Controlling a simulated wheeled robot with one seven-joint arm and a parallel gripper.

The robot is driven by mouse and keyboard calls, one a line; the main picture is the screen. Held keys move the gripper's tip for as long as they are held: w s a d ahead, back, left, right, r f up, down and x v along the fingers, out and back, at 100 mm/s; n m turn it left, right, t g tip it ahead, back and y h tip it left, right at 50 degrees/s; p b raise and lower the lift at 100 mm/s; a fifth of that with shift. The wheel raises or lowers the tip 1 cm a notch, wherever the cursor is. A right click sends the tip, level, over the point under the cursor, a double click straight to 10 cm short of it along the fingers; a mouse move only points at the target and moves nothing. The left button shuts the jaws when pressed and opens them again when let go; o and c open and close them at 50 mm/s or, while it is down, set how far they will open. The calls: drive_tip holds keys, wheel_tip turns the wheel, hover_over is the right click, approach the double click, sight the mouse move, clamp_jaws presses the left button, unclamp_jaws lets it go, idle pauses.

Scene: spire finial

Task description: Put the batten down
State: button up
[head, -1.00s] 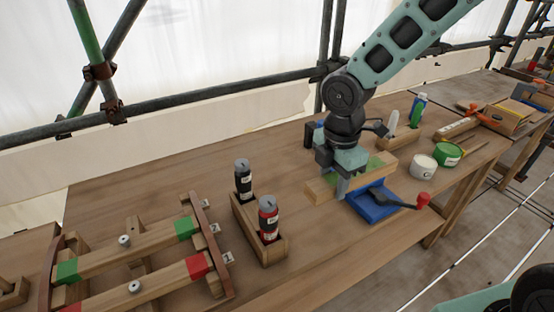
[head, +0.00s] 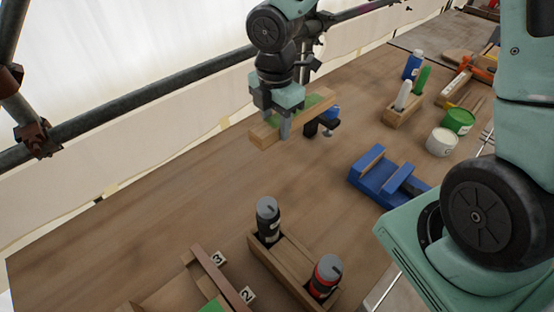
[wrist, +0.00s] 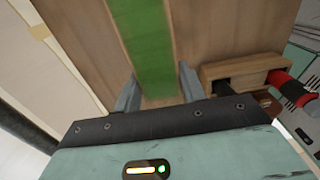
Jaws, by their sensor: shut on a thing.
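The batten (head: 264,133) is a wooden bar with a green painted face and bare wood at its near left end. My gripper (head: 285,127) is shut on it, with one finger across its front side. The batten is over the back part of the wooden bench (head: 170,190); I cannot tell whether it touches the top. In the wrist view the green face (wrist: 147,40) runs between the two fingers of my gripper (wrist: 158,90), and bench wood shows on both sides.
A dark clamp (head: 322,128) is close to the batten's right. A blue fixture (head: 372,178) stands farther right. A wooden holder (head: 285,262) with black and red bottles is at the front. Pots (head: 440,142) stand at the right. The bench's left middle is clear.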

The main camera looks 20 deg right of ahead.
sight(276, 181)
wheel_tip(276, 181, down, 18)
drive_tip(key=b, duration=0.2)
drive_tip(key=shift+b, duration=0.3)
drive_tip(key=o, duration=1.2)
drive_tip(key=shift+f, duration=0.1)
drive_tip(key=shift+c, duration=0.2)
wheel_tip(276, 181, up, 12)
drive_tip(key=p, duration=0.2)
drive_tip(key=s+a+r+m, duration=0.3)
drive_tip(key=s+r+m, duration=0.3)
drive_tip(key=s, duration=0.4)
drive_tip(key=s+a+r+m, duration=0.3)
drive_tip(key=s+r+m, duration=0.3)
drive_tip(key=s+m, duration=0.2)
drive_tip(key=shift+s+a+r+y, duration=0.15)
drive_tip(key=shift+s+r+y, duration=0.2)
drive_tip(key=shift+s, duration=0.65)
